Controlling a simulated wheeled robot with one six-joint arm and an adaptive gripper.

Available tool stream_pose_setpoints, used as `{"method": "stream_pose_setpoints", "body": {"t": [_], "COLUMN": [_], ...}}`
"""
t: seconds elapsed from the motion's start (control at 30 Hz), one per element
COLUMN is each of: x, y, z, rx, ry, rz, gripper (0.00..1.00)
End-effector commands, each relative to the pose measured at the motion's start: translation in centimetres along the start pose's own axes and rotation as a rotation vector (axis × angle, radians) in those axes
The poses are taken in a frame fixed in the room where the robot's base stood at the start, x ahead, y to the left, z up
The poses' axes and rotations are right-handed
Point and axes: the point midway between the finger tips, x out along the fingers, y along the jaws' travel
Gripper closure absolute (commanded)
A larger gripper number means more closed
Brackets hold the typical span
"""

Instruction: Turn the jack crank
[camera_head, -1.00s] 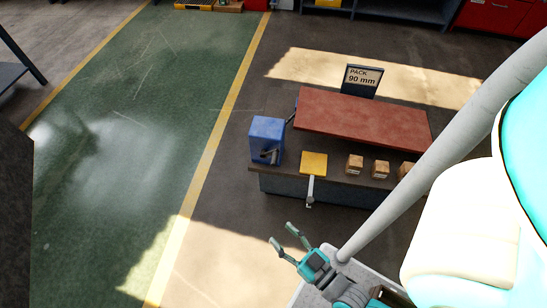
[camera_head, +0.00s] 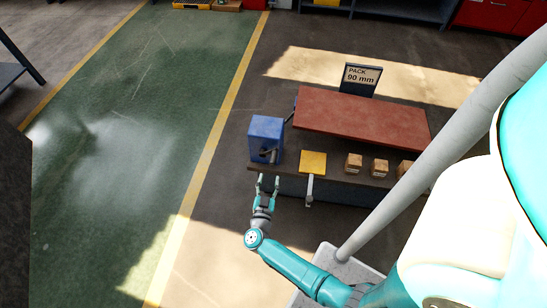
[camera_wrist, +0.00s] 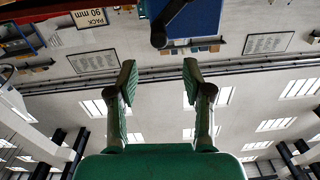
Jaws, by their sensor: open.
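A blue box (camera_head: 266,138) stands at the left end of the bench, with a dark crank-like handle (camera_head: 268,155) on its front. In the wrist view the blue box (camera_wrist: 198,18) is at the top, and the dark handle's rounded end (camera_wrist: 159,38) shows ahead, between the fingers' lines. A yellow plate (camera_head: 313,162) lies to the right, with a grey metal lever (camera_head: 310,188) hanging at the bench's front edge. I cannot tell for sure which one is the jack crank. My gripper (camera_head: 267,179) is open and empty, below the blue box in the picture. Its fingers (camera_wrist: 158,72) also show in the wrist view.
A long red slab (camera_head: 362,120) lies along the back of the bench (camera_head: 335,190). Several small wooden blocks (camera_head: 354,163) stand at its right front. A "PACK 90 mm" sign (camera_head: 360,78) stands behind. The floor (camera_head: 140,170) to the left is clear.

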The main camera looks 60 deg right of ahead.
Motion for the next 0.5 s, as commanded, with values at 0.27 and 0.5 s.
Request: {"method": "stream_pose_setpoints", "body": {"t": [0.27,0.5], "x": [1.7,5.5], "y": [0.0,0.1], "z": [0.4,0.3], "rx": [-0.006,-0.006], "ry": [-0.009,-0.008], "rz": [0.029,0.029], "gripper": [0.5,0.5]}}
